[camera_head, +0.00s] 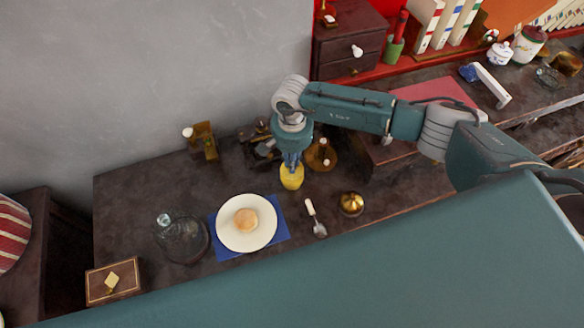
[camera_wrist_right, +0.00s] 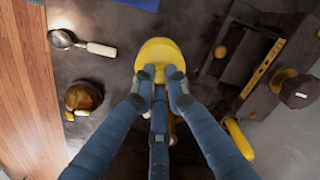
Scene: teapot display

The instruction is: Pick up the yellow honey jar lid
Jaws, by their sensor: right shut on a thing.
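The yellow honey jar (camera_head: 291,181) stands on the dark table, right of the plate. In the right wrist view its yellow round top (camera_wrist_right: 158,52) shows just beyond my fingertips. My right gripper (camera_head: 291,164) reaches down from above onto the top of the jar. In the wrist view the fingers of my right gripper (camera_wrist_right: 161,78) are closed together on the lid's yellow knob. The fingers hide part of the lid, and I cannot tell whether it is apart from the jar. My left gripper is not in view.
A white plate (camera_head: 232,238) with a bun lies on a blue mat (camera_head: 278,234). A white-handled scoop (camera_head: 314,216) and a brass bell-like pot (camera_head: 351,203) lie right of it. A glass dome (camera_head: 182,239) stands left. Dark wooden items stand close behind the jar.

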